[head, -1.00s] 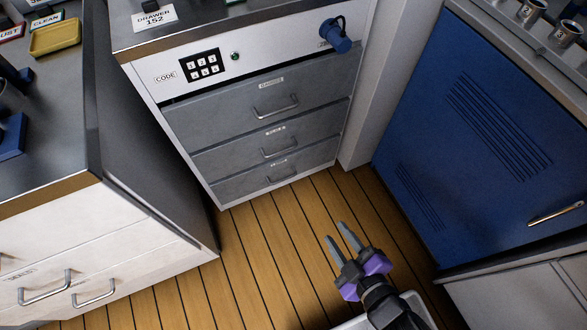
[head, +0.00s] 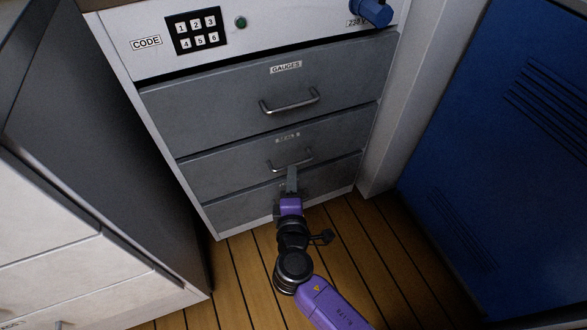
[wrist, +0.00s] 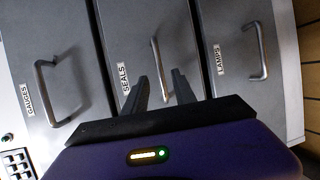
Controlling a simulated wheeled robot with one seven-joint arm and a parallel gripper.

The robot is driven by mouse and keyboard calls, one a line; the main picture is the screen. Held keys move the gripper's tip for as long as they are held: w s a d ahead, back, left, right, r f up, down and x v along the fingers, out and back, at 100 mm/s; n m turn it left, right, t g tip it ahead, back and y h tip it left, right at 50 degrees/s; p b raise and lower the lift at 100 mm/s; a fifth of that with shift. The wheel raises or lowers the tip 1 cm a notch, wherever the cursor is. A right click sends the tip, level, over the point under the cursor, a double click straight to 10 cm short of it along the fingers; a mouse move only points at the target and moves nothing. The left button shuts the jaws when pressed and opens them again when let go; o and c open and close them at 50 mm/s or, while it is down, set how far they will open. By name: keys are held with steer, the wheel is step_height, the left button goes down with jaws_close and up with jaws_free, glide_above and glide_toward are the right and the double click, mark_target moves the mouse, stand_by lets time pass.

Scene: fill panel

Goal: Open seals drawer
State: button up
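The seals drawer (head: 225,168) is the middle grey drawer of the cabinet and looks shut, flush with the others. Its label reads SEALS in the wrist view (wrist: 123,80); in the head view the label is too blurred to read. Its metal bar handle (head: 290,163) also shows in the wrist view (wrist: 154,58). My gripper (head: 292,172) is in front of this drawer, at the handle. In the wrist view my gripper (wrist: 161,80) has its two dark fingers apart, one on each side of the handle bar. I cannot tell whether they touch it.
The gauges drawer (head: 220,103) is above and the lamps drawer (wrist: 240,75) below, both shut with bar handles. A keypad (head: 197,31) and a blue plug (head: 370,12) are above. A blue locker (head: 490,150) stands right, a white unit (head: 60,250) left. Wooden floor (head: 370,250) is clear between.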

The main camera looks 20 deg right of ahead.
mark_target(293, 164)
steer(key=b+x, duration=0.1)
steer(key=x, duration=0.5)
steer(key=shift+w+d+b, duration=0.15)
steer(key=shift+b, duration=0.25)
jaws_close()
steer(key=shift+f, duration=0.1)
stand_by(0.9)
